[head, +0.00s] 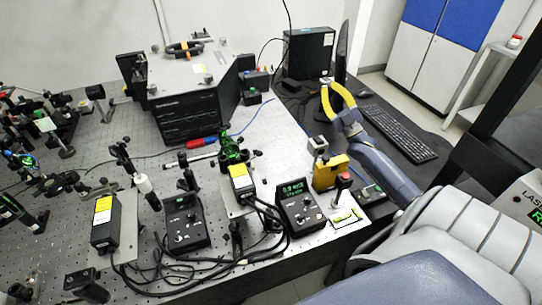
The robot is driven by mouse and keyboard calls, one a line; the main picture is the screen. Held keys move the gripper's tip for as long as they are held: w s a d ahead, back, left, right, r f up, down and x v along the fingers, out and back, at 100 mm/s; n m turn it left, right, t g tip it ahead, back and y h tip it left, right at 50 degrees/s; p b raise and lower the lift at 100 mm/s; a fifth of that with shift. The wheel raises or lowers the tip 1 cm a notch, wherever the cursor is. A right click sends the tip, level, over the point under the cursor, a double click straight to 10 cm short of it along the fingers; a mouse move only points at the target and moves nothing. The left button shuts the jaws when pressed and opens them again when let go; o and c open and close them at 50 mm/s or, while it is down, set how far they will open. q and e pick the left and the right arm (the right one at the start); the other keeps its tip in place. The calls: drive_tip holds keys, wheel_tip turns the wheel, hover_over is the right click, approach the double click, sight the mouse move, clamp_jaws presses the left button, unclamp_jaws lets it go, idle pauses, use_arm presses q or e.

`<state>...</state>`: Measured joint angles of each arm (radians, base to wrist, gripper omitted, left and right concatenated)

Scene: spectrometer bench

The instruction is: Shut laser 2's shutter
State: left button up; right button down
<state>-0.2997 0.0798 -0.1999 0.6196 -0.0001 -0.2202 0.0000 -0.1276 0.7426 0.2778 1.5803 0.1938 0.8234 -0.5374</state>
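Two black laser heads with yellow labels sit on the perforated bench, a left one (103,218) and a middle one (240,182). I cannot read which is laser 2. Green light glows on the mount (231,150) just beyond the middle head. A black controller (185,222) stands by the left head. Another controller (300,206) with a lit green display stands right of the middle head. No shutter is clearly distinguishable. My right gripper (326,99), with yellow fingers, is open and empty above the right bench edge, apart from both heads. My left gripper is out of view.
A yellow block (330,173) and a red-topped button (343,180) stand at the bench's right edge. Black cables (160,273) tangle along the front. A large black instrument (190,95) stands behind. A keyboard (396,132) lies on the dark desk.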

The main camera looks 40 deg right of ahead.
drive_tip(key=a+r+n+g+y, duration=0.6)
drive_tip(key=a+n+g+y, duration=0.2)
drive_tip(key=a+n+y, duration=0.3)
drive_tip(key=a+r+n+g+y, duration=0.5)
drive_tip(key=a+n+g+y, duration=0.4)
drive_tip(key=n, duration=0.4)
drive_tip(key=s+a+f+n+g+h, duration=0.1)
drive_tip(key=s+a+n+g+h, duration=0.1)
drive_tip(key=s+a+n+g, duration=0.1)
drive_tip(key=s+a+f+n+g+h, duration=0.2)
drive_tip(key=a+n+g+h, duration=0.1)
drive_tip(key=a+n+g, duration=0.2)
drive_tip(key=s+a+f+n+g+h, duration=0.1)
drive_tip(key=s+a+n+g+h, duration=0.2)
drive_tip(key=a+n+g, duration=0.1)
drive_tip(key=shift+s+a+f+g, duration=0.1)
drive_tip(key=shift+s+a+g, duration=0.05)
drive_tip(key=shift+a, duration=0.3)
drive_tip(key=shift+s+a+f+g, duration=0.1)
drive_tip(key=shift+s+a+g, duration=0.05)
drive_tip(key=shift+a, duration=0.25)
drive_tip(key=s+d+f+n+t+h, duration=0.1)
drive_tip(key=s+d+f+h, duration=0.1)
drive_tip(key=d+f+h, duration=0.3)
drive_tip(key=shift+s+d+f+h, duration=0.2)
drive_tip(key=shift+d+h, duration=1.5)
drive_tip(key=shift+h, duration=0.7)
